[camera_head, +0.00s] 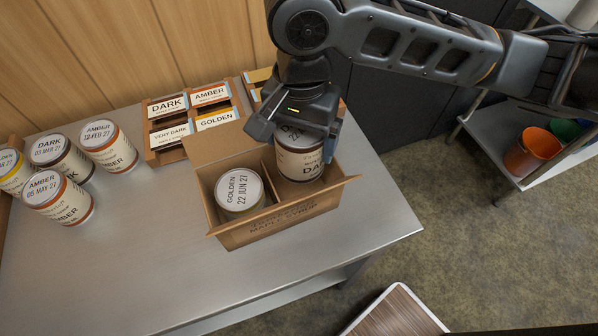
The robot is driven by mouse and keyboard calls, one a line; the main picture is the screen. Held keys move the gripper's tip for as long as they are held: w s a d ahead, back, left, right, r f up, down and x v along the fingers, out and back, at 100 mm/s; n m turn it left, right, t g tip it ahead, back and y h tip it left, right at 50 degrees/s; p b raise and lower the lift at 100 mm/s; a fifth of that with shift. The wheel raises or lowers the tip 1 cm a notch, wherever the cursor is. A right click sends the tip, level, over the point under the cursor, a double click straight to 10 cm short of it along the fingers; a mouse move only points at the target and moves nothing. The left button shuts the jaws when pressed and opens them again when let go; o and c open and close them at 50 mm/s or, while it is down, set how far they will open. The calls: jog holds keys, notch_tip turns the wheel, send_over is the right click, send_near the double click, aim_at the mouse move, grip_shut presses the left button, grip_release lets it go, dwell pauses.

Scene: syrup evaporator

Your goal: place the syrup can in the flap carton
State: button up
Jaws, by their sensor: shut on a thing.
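The syrup can (300,163) has a white lid with a date ending in 27 and a side label beginning "DA". My gripper (298,128) is shut on it from above and covers much of its lid. The can is upright in the right compartment of the flap carton (285,227); its upper part shows above the carton's edge. Whether its base touches the carton floor is hidden. The carton is open, with flaps spread and a divider in the middle. A can marked GOLDEN 22 JUN 27 (240,191) stands in the left compartment.
Several cans stand on the left of the steel table (150,260), among them an AMBER can (109,146) and a DARK can (62,158). A wooden rack of label cards (192,118) stands behind the carton. A shelf with an orange bucket (533,152) is at the right.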

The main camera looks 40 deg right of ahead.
notch_tip(320, 180, down, 10)
jog(key=shift+f, duration=0.25)
dwell(0.3)
jog(key=shift+f, duration=0.2)
jog(key=o, duration=1.6)
notch_tip(320, 180, up, 12)
jog(key=shift+r, duration=0.15)
